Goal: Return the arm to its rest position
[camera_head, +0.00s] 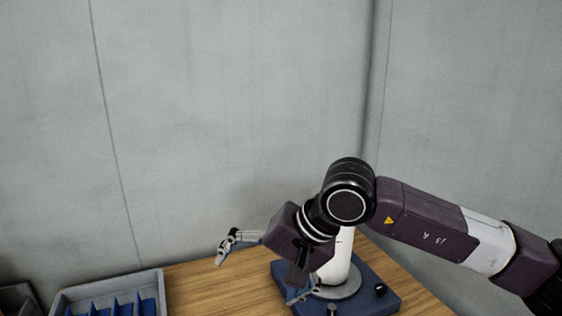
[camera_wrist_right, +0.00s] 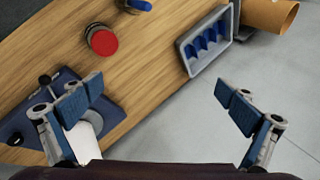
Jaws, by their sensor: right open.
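My right arm (camera_head: 425,220) comes in from the right, purple, white and black, and bends down over the wooden table. Its gripper (camera_head: 255,281) is open, with the fingers spread wide apart. In the right wrist view the gripper (camera_wrist_right: 160,105) also shows open, with nothing between its blue finger pads. The arm partly hides a white upright cylinder (camera_head: 342,262) on a blue base (camera_head: 378,275). In the wrist view the left finger overlaps the blue base (camera_wrist_right: 95,105) and the white part. Whether they touch is unclear. My left gripper is not in view.
A grey tray with blue dividers (camera_head: 60,303) stands at the lower left. The wrist view shows a red round-topped object (camera_wrist_right: 102,41), a small blue object (camera_wrist_right: 140,5) and a copper-coloured cylinder (camera_wrist_right: 270,15). Grey walls (camera_head: 230,110) stand behind the table (camera_head: 195,285).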

